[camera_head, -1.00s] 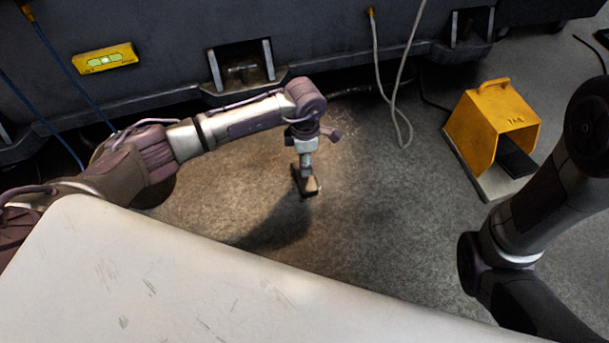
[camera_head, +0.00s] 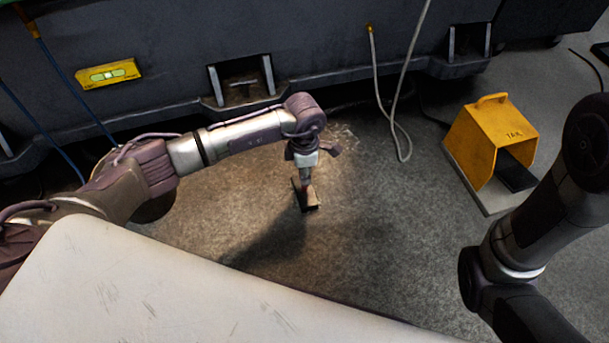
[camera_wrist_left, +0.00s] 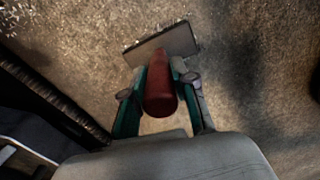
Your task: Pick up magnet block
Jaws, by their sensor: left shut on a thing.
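The magnet block (camera_head: 309,199) shows as a small dark bar under my left gripper (camera_head: 305,176), over the floor between the grey table and the machine. In the left wrist view the magnet block (camera_wrist_left: 163,44) is a flat grey-brown plate with a red cylindrical grip. My left gripper (camera_wrist_left: 161,80) is shut on the red grip, one finger on each side. I cannot tell whether the plate touches the floor or hangs just above it. My right arm is at the right edge; its gripper is out of view.
A grey tabletop (camera_head: 170,285) fills the lower left. The dark machine base (camera_head: 330,45) runs along the back, with a yellow level (camera_head: 108,73) on it. A pale cable (camera_head: 377,85) hangs to the floor. A yellow pedal housing (camera_head: 492,125) stands at right. Bright chips (camera_wrist_left: 150,30) lie near the block.

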